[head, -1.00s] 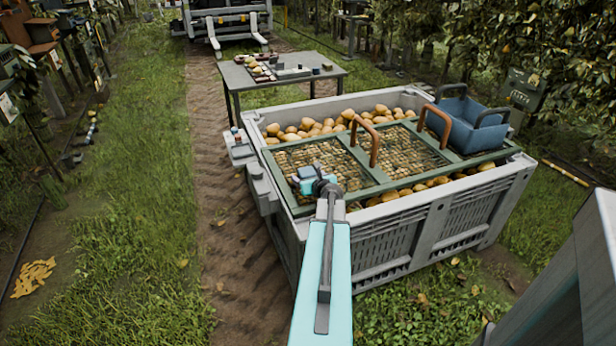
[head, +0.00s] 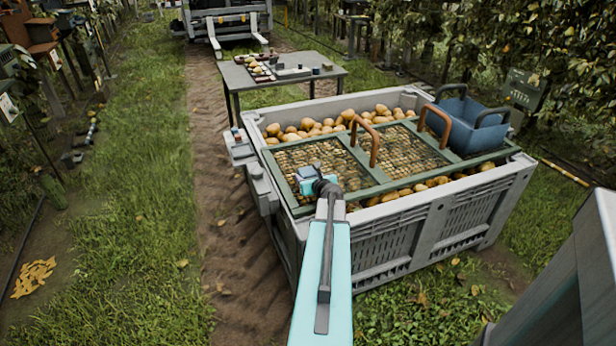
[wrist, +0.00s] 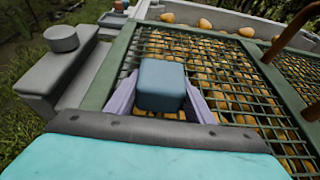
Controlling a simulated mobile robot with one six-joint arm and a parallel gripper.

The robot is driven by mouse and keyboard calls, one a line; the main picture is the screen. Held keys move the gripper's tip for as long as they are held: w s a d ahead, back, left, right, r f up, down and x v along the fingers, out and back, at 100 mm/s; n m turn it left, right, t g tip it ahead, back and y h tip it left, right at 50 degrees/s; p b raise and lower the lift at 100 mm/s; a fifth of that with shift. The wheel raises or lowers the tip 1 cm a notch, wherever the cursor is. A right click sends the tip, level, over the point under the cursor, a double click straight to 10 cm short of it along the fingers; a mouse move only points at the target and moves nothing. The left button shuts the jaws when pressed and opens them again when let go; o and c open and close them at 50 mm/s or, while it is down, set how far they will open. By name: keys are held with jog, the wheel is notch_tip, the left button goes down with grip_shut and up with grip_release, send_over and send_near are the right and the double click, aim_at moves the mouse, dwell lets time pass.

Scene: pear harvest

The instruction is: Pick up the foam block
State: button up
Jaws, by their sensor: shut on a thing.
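The foam block is a small blue-grey block (wrist: 162,84) in the wrist view. It sits between the two pale lilac fingers of my gripper (wrist: 160,100), which are shut on it, one finger on each side. Behind it in that view is the green mesh grid over the pears; I cannot tell how far the block is above it. In the head view my gripper (head: 308,178) is over the near left part of the grid frame, and the block is not clearly distinguishable from my wrist there.
A big grey bin (head: 410,240) full of pears carries the green grid frame (head: 362,178) with brown handles (head: 373,140). A blue basket (head: 468,125) stands at its right end. A grey table (head: 240,80) with small items stands behind. A grey ledge (wrist: 65,75) lies left of the block.

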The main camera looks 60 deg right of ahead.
aim_at(306, 169)
jog(key=shift+r, duration=0.1)
